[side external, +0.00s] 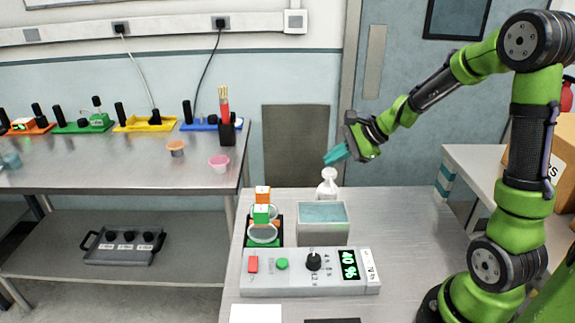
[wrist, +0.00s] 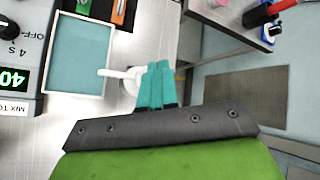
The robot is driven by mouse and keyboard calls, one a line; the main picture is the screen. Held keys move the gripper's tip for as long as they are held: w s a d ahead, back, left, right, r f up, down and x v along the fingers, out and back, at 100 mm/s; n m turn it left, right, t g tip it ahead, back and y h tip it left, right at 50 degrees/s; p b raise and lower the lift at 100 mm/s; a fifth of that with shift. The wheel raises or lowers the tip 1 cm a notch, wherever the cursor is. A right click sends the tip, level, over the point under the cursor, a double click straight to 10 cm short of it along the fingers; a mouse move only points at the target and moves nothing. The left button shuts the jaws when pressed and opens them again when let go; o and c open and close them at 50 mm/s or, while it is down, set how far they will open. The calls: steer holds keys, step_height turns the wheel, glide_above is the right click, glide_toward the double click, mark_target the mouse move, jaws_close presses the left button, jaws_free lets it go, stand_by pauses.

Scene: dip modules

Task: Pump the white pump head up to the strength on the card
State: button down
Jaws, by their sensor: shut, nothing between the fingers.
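The white pump head (side external: 328,174) tops a white bottle (side external: 327,190) that stands upright behind the bath on the table. It also shows in the wrist view (wrist: 112,73), its spout pointing left toward the bath. My gripper (side external: 333,157) has teal fingers, shut and empty, just above and beside the pump head; I cannot tell whether they touch it. In the wrist view the fingers (wrist: 156,84) cover part of the bottle. The bath (side external: 323,232) is a grey box of blue liquid. The control box (side external: 310,275) has a green display (side external: 348,264). A blank-looking white card (side external: 256,313) lies at the front edge.
Left of the bath is a rack (side external: 250,237) with round baskets and orange and green blocks. A side bench (side external: 120,165) at left holds coloured trays and small cups. The table right of the bath is clear. A cardboard box (side external: 530,170) stands at far right.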

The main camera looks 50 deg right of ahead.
mark_target(333, 172)
steer(key=shift+f, duration=0.1)
stand_by(0.4)
steer(key=shift+f, duration=0.35)
steer(key=shift+f, duration=0.9)
stand_by(0.8)
steer(key=shift+r, duration=1.35)
steer(key=shift+r, duration=2.5)
steer(key=shift+r, duration=0.1)
stand_by(0.3)
